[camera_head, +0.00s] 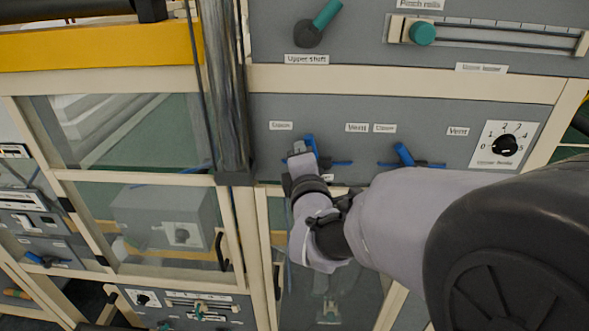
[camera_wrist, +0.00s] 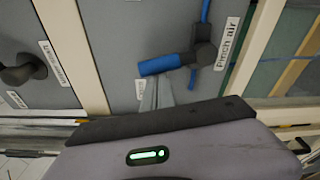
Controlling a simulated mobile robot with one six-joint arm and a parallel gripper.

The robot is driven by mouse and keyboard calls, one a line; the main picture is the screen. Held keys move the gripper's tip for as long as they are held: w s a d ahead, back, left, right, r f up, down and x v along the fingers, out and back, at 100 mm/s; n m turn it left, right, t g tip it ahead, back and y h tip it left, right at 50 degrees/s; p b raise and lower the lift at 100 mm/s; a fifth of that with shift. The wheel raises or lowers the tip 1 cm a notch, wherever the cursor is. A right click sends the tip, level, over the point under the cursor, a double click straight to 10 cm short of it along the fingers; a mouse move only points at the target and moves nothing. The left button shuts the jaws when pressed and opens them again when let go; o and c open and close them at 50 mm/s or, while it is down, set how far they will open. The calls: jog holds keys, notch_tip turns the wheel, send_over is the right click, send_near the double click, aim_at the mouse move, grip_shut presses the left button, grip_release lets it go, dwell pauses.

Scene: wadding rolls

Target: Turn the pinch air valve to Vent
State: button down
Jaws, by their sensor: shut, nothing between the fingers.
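The pinch air valve (camera_wrist: 203,53) has a blue handle (camera_wrist: 160,65) on a dark pivot, beside a label reading "Pinch air" (camera_wrist: 226,45). In the head view the handle (camera_head: 311,145) points upward, leaning slightly left. It lies between a left label (camera_head: 281,126), too small to read surely, and a right label "Vent" (camera_head: 357,127). My gripper (camera_head: 300,157) is at the left side of this handle and partly covers the valve. In the wrist view its fingers (camera_wrist: 156,92) are together, with tips close to the handle's free end. Whether they touch it I cannot tell.
A second blue-handled valve (camera_head: 404,155) sits to the right on the same panel, with a numbered dial (camera_head: 505,146) beyond it. A green-handled lever (camera_head: 318,24) is on the panel above. My arm covers the lower right.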

aim_at(328, 136)
jog(key=d+m+b, duration=0.2)
jog(key=m+b, duration=0.1)
jog(key=b, duration=0.3)
jog(key=d+m+t+b, duration=0.1)
jog(key=d+m+b, duration=0.1)
jog(key=m+b, duration=0.2)
jog(key=d+m+b, duration=0.2)
jog(key=m+b, duration=0.2)
jog(key=b, duration=0.4)
jog(key=shift+s+d+r+b, duration=0.15)
jog(key=shift+d+b, duration=0.1)
jog(key=shift+b, duration=0.05)
jog(key=shift+m, duration=0.3)
